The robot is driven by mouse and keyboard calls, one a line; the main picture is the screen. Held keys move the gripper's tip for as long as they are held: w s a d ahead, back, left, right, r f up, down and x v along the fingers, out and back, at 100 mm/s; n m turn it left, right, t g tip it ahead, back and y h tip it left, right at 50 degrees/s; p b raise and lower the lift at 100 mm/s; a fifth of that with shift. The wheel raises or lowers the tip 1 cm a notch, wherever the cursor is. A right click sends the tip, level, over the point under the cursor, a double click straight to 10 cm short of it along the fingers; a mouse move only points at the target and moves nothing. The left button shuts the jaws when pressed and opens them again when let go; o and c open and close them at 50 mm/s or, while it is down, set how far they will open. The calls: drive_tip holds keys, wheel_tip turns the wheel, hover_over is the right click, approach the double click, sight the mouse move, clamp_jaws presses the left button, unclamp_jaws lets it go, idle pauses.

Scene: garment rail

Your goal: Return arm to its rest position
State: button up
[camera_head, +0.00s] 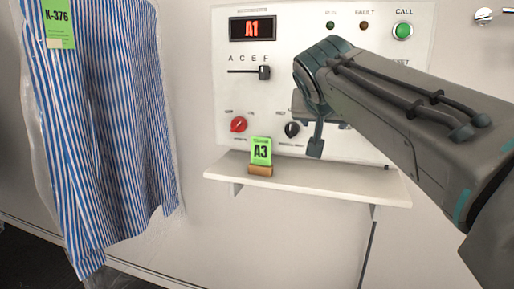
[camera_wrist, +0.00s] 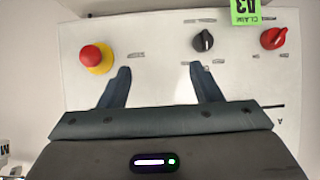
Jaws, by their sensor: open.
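My arm reaches in from the right in the head view, in front of the white control panel (camera_head: 222,70). My gripper (camera_head: 316,146) is in front of the panel's lower part, right of the black knob (camera_head: 291,129); one finger shows clearly there. In the wrist view my gripper (camera_wrist: 160,68) has its two fingers spread with nothing between them. The black knob (camera_wrist: 203,40) shows beyond the fingertips, and a red-and-yellow button (camera_wrist: 97,58) is to their left. My arm hides this button and part of the panel in the head view.
A white shelf (camera_head: 330,187) juts out below the panel, bearing a green A3 tag (camera_head: 261,150) in a wooden holder (camera_head: 260,170). The red display (camera_head: 252,28) reads A1.

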drive_tip(key=s+f+n+g+y+p, duration=0.1)
drive_tip(key=s+f+g+p, duration=0.1)
drive_tip(key=s+p, duration=0.5)
drive_tip(key=s+d+f+n+g+y+p, duration=0.1)
drive_tip(key=s+f+g+p, duration=0.2)
drive_tip(key=s+p, duration=0.4)
drive_tip(key=s+f+n+g+y+p, duration=0.1)
drive_tip(key=s+f+g+p, duration=0.2)
drive_tip(key=s+p, duration=0.5)
drive_tip(key=shift+d+f, duration=0.15)
drive_tip(key=shift+f, duration=0.65)
